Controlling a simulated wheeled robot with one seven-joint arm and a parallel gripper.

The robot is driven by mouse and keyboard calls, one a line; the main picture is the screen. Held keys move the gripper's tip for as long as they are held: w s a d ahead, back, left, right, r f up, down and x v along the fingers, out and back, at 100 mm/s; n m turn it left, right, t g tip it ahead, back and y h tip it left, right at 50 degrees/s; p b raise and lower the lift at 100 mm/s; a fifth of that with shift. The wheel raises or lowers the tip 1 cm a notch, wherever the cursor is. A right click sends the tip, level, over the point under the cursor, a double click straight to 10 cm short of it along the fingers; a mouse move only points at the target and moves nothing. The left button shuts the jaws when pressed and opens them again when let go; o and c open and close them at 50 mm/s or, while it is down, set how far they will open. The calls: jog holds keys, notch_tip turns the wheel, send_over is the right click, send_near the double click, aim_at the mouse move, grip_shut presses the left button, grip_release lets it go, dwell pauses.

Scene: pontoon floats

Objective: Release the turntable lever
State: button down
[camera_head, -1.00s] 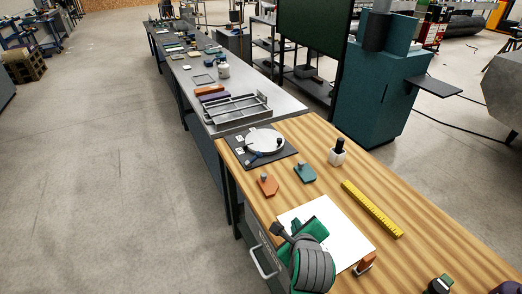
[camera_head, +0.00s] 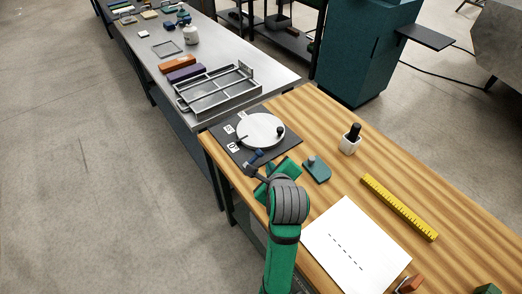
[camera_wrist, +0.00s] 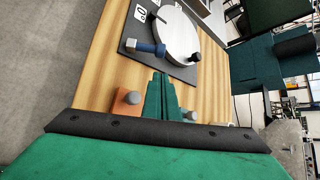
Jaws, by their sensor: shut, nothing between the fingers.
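The turntable is a white round disc (camera_head: 260,130) with a dark knob on a black square base (camera_head: 285,153); it also shows at the top of the wrist view (camera_wrist: 172,33). Its blue lever (camera_head: 256,158) sits at the base's near left corner, and in the wrist view the lever (camera_wrist: 148,48) lies across the base's near edge. My gripper (camera_wrist: 159,78) is shut and empty. Its green fingertips point at the turntable just short of the lever, with no clear contact. In the head view my wrist hides part of the table edge.
A teal block with a knob (camera_head: 317,169) stands right of my gripper. An orange block (camera_wrist: 127,101) is close to the left of the fingers. A metal tray (camera_head: 215,92) stands beyond the turntable.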

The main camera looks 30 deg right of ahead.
aim_at(254, 159)
jog(key=shift+w, duration=0.25)
jog(key=shift+s, duration=0.25)
jog(key=x, duration=1)
